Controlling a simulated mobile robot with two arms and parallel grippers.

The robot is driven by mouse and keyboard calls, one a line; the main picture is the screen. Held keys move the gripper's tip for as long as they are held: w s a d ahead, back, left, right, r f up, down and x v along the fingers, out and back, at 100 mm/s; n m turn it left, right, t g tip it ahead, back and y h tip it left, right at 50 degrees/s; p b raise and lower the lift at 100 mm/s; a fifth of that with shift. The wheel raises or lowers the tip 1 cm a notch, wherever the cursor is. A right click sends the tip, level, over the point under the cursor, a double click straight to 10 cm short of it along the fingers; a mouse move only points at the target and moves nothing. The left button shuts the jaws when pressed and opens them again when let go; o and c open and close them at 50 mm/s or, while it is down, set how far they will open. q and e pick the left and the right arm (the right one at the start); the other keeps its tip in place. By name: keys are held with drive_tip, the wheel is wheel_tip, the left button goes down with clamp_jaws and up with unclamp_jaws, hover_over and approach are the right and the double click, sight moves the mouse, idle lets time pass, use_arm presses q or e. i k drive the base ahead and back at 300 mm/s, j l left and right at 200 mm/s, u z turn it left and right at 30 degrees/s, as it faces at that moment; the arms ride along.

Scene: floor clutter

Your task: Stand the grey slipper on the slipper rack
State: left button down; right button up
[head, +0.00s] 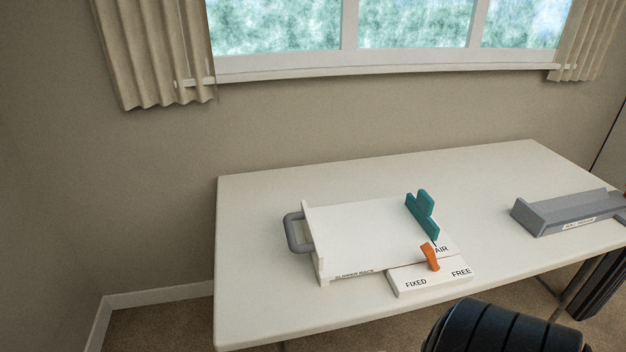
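The slipper rack (360,232) is a white board-like unit on the table, with its name printed along the front edge. A grey loop handle (296,232) sticks out at its left end. A teal stepped piece (422,214) stands upright at its right end. An orange lever (430,256) sits by a white plate (432,278) marked FIXED and FREE. I cannot tell which setting it is at. No grey slipper can be made out. Neither of my grippers is in view.
The white table (262,310) stands below the window, clear behind and left of the rack. A black ribbed chair back (505,328) rises at the front. Another dark object (598,285) stands at right.

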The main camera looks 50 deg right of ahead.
sight(343, 233)
drive_tip(key=i+j+z, duration=0.5)
drive_tip(key=i, duration=0.15)
drive_tip(key=i+j+z, duration=0.1)
drive_tip(key=z, duration=0.35)
drive_tip(key=i+j+z, duration=0.1)
drive_tip(key=j+z, duration=0.2)
drive_tip(key=z, duration=0.2)
drive_tip(key=j+z, duration=0.2)
drive_tip(key=z, duration=0.25)
drive_tip(key=j+z, duration=0.3)
drive_tip(key=z, duration=0.2)
drive_tip(key=i, duration=0.05)
